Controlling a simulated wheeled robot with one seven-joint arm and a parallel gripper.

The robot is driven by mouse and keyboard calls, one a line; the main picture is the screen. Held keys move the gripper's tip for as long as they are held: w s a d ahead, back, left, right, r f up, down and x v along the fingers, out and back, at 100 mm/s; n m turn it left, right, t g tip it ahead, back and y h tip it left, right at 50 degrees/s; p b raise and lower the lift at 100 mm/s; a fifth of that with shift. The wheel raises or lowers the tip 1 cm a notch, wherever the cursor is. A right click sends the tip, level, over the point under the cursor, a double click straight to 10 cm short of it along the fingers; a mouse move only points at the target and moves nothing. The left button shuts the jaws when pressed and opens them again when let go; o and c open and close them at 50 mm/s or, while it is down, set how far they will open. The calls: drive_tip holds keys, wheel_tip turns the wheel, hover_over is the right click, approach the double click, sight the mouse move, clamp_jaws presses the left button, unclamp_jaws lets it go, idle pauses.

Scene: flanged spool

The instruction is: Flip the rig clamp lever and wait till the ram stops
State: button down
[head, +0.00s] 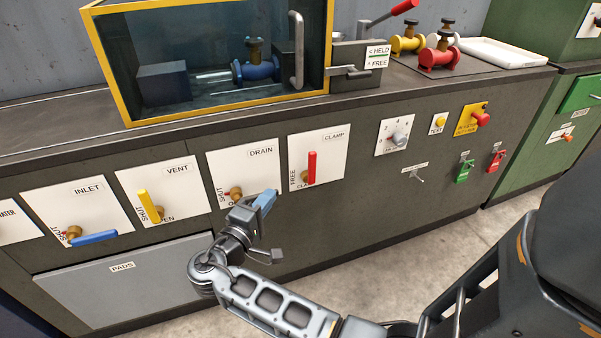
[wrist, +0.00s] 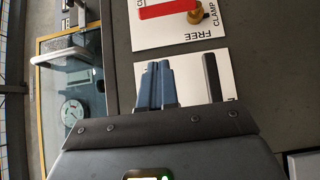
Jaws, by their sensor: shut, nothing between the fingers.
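The clamp lever (head: 312,167) is a red handle standing upright from a brass pivot on the white CLAMP panel (head: 333,150). FREE is printed left of the pivot; the word below it is partly covered. The handle also shows at the top of the wrist view (wrist: 168,8). My gripper (head: 265,199) has blue fingers together and empty, in front of the DRAIN panel (head: 245,162), below and left of the clamp lever and apart from it. The fingers show in the wrist view (wrist: 160,85). A HELD/FREE sign (head: 377,57) stands beside the tank; I cannot make out a ram clearly.
A yellow-framed tank (head: 215,60) on the bench holds a blue valve (head: 256,65) and a dark block. The yellow VENT handle (head: 148,206) and blue INLET handle (head: 94,237) lie left. A dark bar (wrist: 211,75) stands beside my fingers. Loose valves sit at right.

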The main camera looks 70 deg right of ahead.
approach(309, 167)
drive_tip(key=w+d, duration=0.3)
drive_tip(key=d, duration=0.1)
drive_tip(key=shift+s+d+r, duration=0.2)
drive_tip(key=shift+s+d, duration=0.45)
drive_tip(key=shift+s, duration=0.05)
drive_tip(key=shift+s+d+r, duration=0.2)
drive_tip(key=shift+s+d, duration=0.5)
drive_tip(key=shift+r+p, duration=0.1)
drive_tip(key=shift+p, duration=0.2)
